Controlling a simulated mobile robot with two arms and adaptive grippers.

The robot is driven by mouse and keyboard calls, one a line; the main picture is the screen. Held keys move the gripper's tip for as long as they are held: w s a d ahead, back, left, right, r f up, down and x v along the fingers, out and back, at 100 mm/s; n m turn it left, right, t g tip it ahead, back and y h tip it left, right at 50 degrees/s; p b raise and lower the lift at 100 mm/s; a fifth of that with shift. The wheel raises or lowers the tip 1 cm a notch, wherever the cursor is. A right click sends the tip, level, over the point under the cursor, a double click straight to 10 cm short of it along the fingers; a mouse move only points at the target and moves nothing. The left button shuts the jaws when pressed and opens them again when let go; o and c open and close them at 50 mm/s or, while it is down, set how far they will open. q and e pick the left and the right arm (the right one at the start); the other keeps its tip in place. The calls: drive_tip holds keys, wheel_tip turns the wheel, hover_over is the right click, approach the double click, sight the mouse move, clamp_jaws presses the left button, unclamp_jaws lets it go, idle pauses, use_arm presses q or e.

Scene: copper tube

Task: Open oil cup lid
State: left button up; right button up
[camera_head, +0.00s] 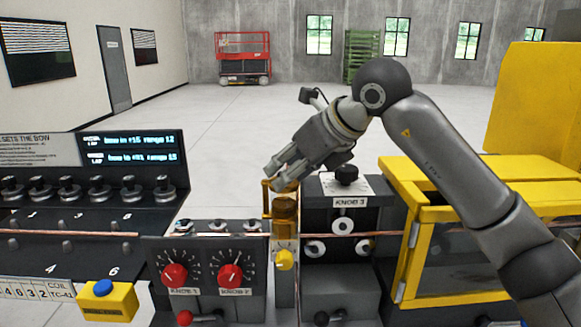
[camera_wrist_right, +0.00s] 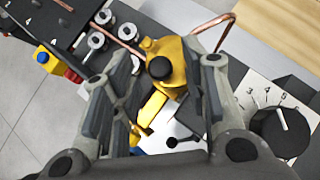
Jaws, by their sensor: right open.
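The oil cup (camera_head: 285,212) is an amber cylinder with yellow fittings, standing on a narrow grey post in the middle of the machine. Its yellow top with a round black cap (camera_wrist_right: 160,68) shows in the right wrist view, between and beyond my fingers. I cannot tell the lid's exact position. My right gripper (camera_head: 277,179) is just above the cup's top, tilted down to the left. It also shows in the right wrist view (camera_wrist_right: 165,85), with its fingers spread and nothing held. My left gripper is out of view.
A black knob on the Knob 3 block (camera_head: 347,174) stands close right of the cup. A copper tube (camera_head: 200,235) runs across the machine. Red knobs (camera_head: 174,274) are at front left. A yellow-framed enclosure (camera_head: 405,240) stands at right, below my right arm.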

drive_tip(key=c, duration=0.4)
clamp_jaws()
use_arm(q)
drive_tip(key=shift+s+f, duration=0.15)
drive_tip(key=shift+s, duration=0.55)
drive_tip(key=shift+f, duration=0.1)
